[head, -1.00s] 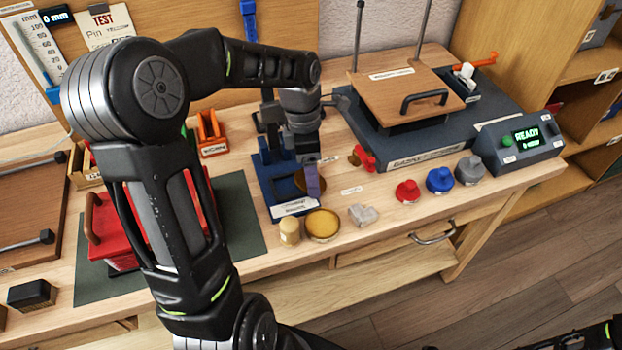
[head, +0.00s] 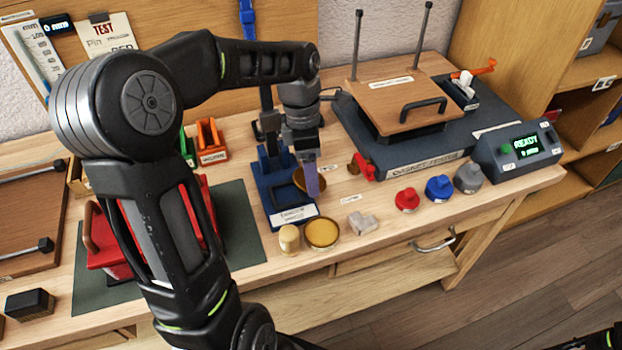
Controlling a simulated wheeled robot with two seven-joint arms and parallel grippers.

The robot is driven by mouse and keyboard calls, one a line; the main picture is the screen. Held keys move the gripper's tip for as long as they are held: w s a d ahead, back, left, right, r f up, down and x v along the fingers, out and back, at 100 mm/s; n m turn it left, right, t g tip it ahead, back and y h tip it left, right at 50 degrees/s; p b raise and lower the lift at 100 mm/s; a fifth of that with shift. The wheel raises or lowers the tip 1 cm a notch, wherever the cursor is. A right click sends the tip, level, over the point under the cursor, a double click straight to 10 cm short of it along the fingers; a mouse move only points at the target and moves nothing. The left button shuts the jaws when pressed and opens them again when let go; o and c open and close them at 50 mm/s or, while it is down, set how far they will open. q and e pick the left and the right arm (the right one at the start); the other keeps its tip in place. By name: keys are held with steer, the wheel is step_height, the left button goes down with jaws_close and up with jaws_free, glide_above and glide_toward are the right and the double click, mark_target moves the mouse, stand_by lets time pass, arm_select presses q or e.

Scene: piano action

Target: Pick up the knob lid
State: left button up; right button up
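I cannot tell for sure which piece is the knob lid. Round pieces with a raised knob stand in a row at the front right: a red one (head: 407,195), a blue one (head: 439,188) and a grey one (head: 468,177). A round brown-gold piece (head: 297,178) sits at the blue stand (head: 279,217), partly hidden by my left gripper (head: 311,182). That gripper points down over it, with a purplish finger in front. Its finger gap is hidden, and I cannot tell whether it touches the piece. My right gripper is not in view.
A yellow round dish (head: 321,233), a pale cylinder (head: 289,239) and a grey-white block (head: 362,223) stand near the front edge. A red box (head: 104,247) stands on a dark mat. The gasket tester (head: 404,162) fills the back right, beside the READY display box (head: 519,148).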

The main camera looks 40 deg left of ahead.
arm_select(q)
step_height(320, 180, up, 7)
steer(key=shift+f, duration=0.15)
steer(key=shift+s, duration=0.1)
stand_by(0.6)
